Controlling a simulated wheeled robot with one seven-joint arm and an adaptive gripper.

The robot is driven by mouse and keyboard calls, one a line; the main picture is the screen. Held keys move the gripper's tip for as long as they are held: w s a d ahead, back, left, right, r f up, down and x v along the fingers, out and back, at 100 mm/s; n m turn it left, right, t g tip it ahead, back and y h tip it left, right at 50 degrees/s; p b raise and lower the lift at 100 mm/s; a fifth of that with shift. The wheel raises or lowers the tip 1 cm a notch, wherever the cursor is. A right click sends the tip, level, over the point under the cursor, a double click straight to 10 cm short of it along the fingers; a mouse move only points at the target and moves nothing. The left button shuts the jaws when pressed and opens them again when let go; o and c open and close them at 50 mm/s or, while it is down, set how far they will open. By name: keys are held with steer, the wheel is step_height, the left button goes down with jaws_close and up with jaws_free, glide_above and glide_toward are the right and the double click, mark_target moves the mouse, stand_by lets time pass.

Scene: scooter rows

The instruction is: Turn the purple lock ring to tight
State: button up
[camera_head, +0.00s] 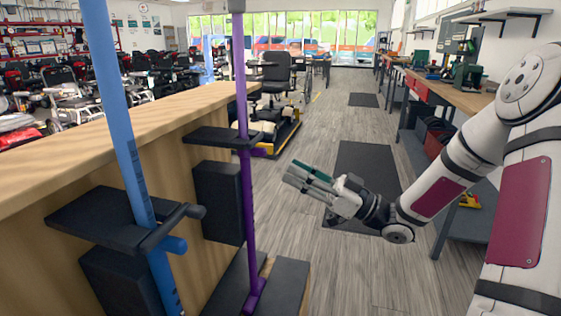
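A thin purple post (244,110) stands upright left of centre, with a purple foot (254,291) at the bottom. A short purple stub (258,152) shows beside the post, just below a black plate (212,137). I cannot tell for sure which purple part is the lock ring or how tight it is. My gripper (289,171) is to the right of the purple post, apart from it, with its fingers pointing left. The fingers look spread and empty, with a green strip on the upper one.
A thicker blue post (120,120) with a black bar and plate (100,217) stands nearer at the left. A wooden counter (150,125) runs behind both posts. A workbench (450,92) lines the right. Open floor with a dark mat (365,165) lies between.

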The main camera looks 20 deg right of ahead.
steer(key=shift+v, duration=2.4)
steer(key=shift+a, duration=0.1)
